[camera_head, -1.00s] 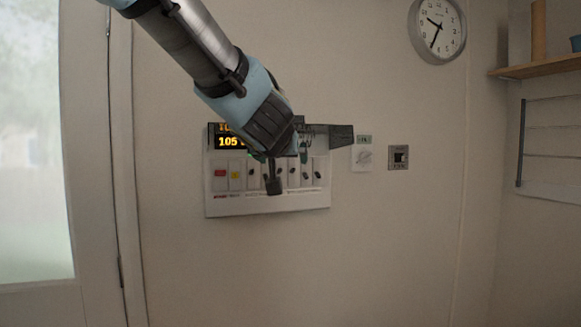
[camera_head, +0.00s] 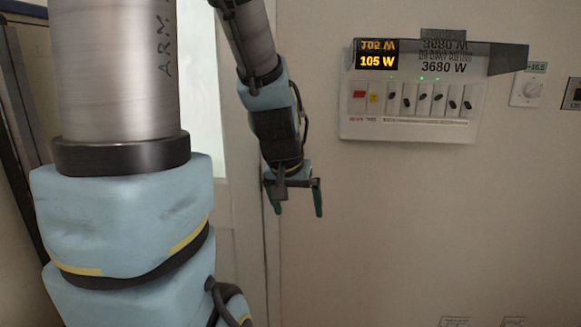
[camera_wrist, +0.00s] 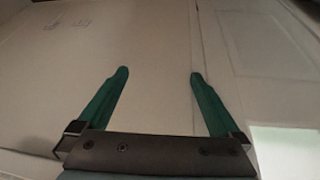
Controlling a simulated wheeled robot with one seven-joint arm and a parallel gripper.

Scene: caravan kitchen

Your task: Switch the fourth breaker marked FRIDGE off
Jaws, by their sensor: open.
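The breaker panel (camera_head: 350,128) is on the wall at upper right in the head view. It has a red button, a yellow button and a row of dark toggles in white housings. The fourth toggle (camera_head: 438,97) has a lit green light above it; labels are too small to read. The display (camera_head: 376,61) reads 105 W. A dark, glossy cover (camera_head: 508,57) sticks out above the row. My gripper (camera_head: 298,212) is open and empty, left of and below the panel, clear of it. Its green fingers (camera_wrist: 159,73) show apart in the wrist view, where the panel is out of view.
The wall below the panel is bare down to faint fittings at the bottom edge. A white door (camera_wrist: 265,45) shows at right in the wrist view.

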